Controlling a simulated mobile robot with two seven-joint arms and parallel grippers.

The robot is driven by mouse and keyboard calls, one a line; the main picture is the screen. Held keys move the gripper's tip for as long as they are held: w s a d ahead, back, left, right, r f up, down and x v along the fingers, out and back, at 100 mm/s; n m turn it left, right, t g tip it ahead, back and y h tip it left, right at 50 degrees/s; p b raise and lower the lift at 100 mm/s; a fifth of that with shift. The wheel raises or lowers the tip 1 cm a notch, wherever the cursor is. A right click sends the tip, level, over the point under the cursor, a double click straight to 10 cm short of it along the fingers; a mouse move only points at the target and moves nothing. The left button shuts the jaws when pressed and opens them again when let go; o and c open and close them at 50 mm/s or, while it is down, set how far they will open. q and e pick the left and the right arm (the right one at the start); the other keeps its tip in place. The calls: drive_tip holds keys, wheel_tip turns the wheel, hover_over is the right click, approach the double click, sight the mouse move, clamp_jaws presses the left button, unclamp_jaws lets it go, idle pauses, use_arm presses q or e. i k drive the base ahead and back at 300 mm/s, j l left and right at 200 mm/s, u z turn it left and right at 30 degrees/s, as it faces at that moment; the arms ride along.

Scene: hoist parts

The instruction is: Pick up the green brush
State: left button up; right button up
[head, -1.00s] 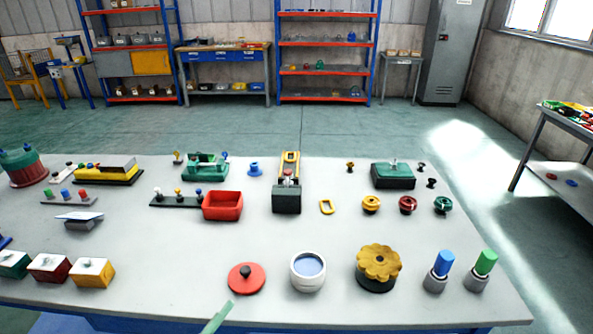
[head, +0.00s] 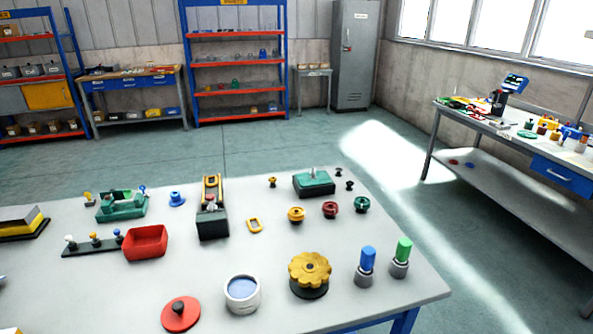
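A green upright cylinder (head: 404,250) stands in a grey round base near the right front corner of the grey table (head: 220,285). It is the thing that best fits the green brush, but I see no bristles. A matching blue cylinder (head: 367,260) in a grey base stands close on its left, apart from it. Neither of my grippers is in view.
A yellow scalloped knob (head: 310,268), a white round pot (head: 241,294) and a red disc (head: 181,314) stand left of the cylinders. Green, red and yellow spools stand behind. A second table (head: 500,190) with many parts is at the right, across open floor.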

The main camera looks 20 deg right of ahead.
sight(404, 246)
drive_tip(key=z, duration=1.25)
